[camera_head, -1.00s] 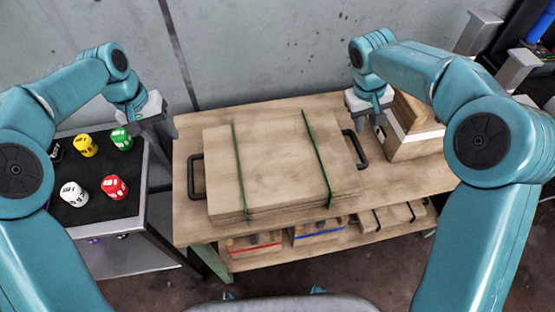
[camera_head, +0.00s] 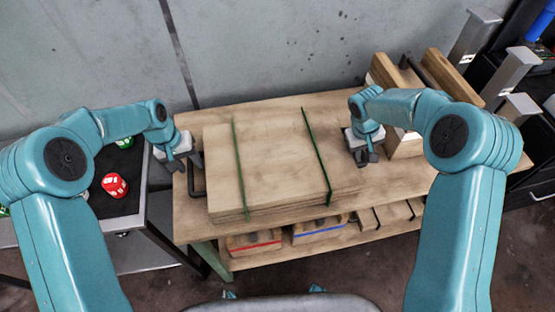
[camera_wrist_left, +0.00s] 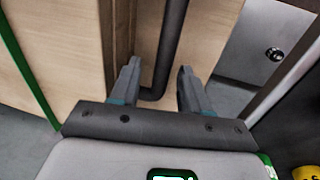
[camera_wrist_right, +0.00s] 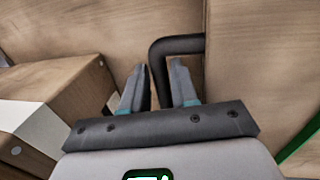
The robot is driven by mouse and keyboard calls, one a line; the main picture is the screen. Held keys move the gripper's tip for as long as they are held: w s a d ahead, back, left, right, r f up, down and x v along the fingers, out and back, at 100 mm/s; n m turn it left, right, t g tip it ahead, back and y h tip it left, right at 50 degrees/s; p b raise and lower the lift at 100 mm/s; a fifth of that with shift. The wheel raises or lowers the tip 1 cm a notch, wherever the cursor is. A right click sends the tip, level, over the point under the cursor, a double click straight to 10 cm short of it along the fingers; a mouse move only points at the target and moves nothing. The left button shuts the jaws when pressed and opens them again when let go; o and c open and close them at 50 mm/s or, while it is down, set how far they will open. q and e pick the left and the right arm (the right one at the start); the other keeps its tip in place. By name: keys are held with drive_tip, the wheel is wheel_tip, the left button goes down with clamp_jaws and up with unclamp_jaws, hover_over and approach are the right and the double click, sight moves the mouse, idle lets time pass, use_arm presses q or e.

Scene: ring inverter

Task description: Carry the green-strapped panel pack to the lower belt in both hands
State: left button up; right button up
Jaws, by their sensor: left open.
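The panel pack (camera_head: 282,160), a flat stack of wooden panels with two green straps, lies on the wooden bench top in the head view. My left gripper (camera_head: 192,163) is at the pack's left handle. In the left wrist view its fingers (camera_wrist_left: 157,85) are open, with the black left handle (camera_wrist_left: 168,50) between them. My right gripper (camera_head: 367,160) is at the pack's right side. No belt can be made out.
The wooden bench (camera_head: 188,222) has a lower shelf with boxes banded red (camera_head: 254,244) and blue (camera_head: 320,228). A wooden box (camera_head: 402,143) stands right of my right gripper. A dark-topped side table (camera_head: 122,204) with dice, including a red die (camera_head: 115,185), is at the left.

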use_arm(q)
drive_tip(key=shift+d+f, duration=0.15)
drive_tip(key=shift+f, duration=0.75)
use_arm(e)
drive_tip(key=shift+x, duration=0.9)
use_arm(q)
drive_tip(key=c, duration=0.5)
use_arm(e)
drive_tip(key=c, duration=0.5)
use_arm(q)
clamp_jaws()
use_arm(e)
clamp_jaws()
use_arm(q)
drive_tip(key=shift+w, duration=0.1)
